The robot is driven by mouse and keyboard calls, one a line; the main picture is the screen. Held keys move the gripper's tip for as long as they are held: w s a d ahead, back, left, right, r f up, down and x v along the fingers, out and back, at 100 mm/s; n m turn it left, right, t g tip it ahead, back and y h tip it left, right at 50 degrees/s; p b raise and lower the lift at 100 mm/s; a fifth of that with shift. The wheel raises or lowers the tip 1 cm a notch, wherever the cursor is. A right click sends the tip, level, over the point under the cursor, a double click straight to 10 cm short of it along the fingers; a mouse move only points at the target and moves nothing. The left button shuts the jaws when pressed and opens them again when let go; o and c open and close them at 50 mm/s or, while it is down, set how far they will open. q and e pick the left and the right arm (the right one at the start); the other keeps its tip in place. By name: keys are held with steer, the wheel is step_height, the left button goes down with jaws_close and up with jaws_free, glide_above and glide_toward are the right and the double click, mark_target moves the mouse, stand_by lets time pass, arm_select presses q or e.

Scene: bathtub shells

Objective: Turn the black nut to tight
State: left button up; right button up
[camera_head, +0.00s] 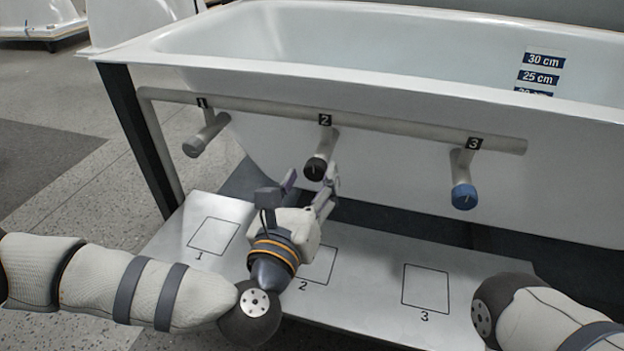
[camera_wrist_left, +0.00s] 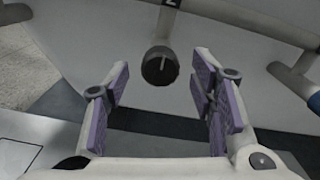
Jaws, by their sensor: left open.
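The black nut (camera_head: 315,168) caps the end of the middle pipe stub, labelled 2, below the tub rim. In the left wrist view the black nut (camera_wrist_left: 161,66) shows ahead of the fingers, slightly above the gap between them. My left gripper (camera_head: 308,183) is open and empty, just below and in front of the nut. Its fingers in the left wrist view (camera_wrist_left: 162,95) stand wide apart, apparently not touching the nut. My right gripper is out of view; only part of my right arm shows at the lower right.
A horizontal pipe (camera_head: 410,126) joins the stubs along the white tub (camera_head: 400,85). Below is a metal shelf (camera_head: 365,260) with numbered squares. A dark leg (camera_head: 140,135) stands at left.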

arm_select(q)
steer(key=shift+x, duration=0.85)
steer(key=shift+c, duration=0.2)
steer(key=c, duration=1.1)
